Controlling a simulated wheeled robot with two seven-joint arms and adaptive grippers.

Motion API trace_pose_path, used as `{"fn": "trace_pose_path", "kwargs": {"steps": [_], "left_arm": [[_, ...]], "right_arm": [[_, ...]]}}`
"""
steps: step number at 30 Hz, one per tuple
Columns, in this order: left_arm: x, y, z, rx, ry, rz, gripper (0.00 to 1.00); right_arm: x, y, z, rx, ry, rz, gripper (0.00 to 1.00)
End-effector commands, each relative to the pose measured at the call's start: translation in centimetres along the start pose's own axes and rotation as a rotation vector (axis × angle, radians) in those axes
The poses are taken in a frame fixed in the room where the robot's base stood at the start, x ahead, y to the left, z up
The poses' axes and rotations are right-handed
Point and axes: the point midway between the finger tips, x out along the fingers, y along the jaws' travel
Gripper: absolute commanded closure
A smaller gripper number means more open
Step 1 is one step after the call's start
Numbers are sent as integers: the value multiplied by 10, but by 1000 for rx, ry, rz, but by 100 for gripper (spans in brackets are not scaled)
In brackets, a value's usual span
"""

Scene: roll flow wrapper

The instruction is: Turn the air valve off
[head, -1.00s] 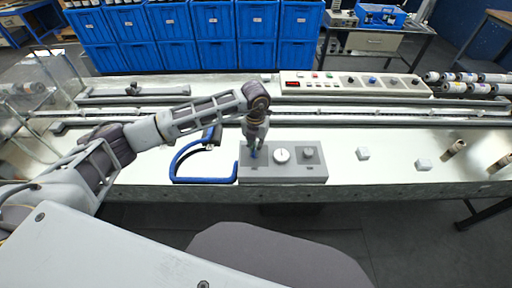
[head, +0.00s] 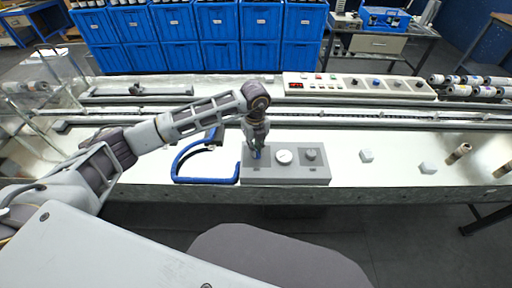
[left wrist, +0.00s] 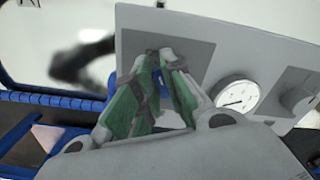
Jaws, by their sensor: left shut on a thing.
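A grey panel (head: 318,173) lies on the front of the white machine bed. It carries a blue air valve handle (head: 258,155) at its left, a white round gauge (head: 284,157) in the middle and a grey knob (head: 310,154) at its right. My left gripper (head: 257,150) comes down from above and is shut on the valve handle. In the left wrist view the green-padded fingers (left wrist: 160,68) converge around the blue handle (left wrist: 158,83), which they partly hide, so its angle is hard to read. The gauge (left wrist: 236,95) is just right of the fingers. My right gripper is out of view.
A blue tube frame (head: 181,168) lies close left of the panel. Two small white blocks (head: 367,155) and rolls (head: 459,152) stand to the right. A control strip (head: 350,84) runs behind. The bed between panel and blocks is clear.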

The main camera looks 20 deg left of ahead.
Motion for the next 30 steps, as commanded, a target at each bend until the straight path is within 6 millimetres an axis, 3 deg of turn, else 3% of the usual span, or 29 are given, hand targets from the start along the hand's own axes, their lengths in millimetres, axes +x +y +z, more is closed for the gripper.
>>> {"fn": "trace_pose_path", "kwargs": {"steps": [9, 21, 22, 26, 30], "left_arm": [[-1, 1, 1, -91, -2, -2, 100], [-1, 1, 1, -99, -2, -2, 100], [-1, 1, 1, -99, -2, -3, 87], [-1, 1, 1, -98, -1, -2, 71], [-1, 1, 0, -98, -1, -1, 67]], "right_arm": [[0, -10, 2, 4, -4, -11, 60], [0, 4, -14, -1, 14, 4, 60], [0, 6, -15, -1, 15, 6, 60], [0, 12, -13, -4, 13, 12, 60], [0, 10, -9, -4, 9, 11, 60]]}}
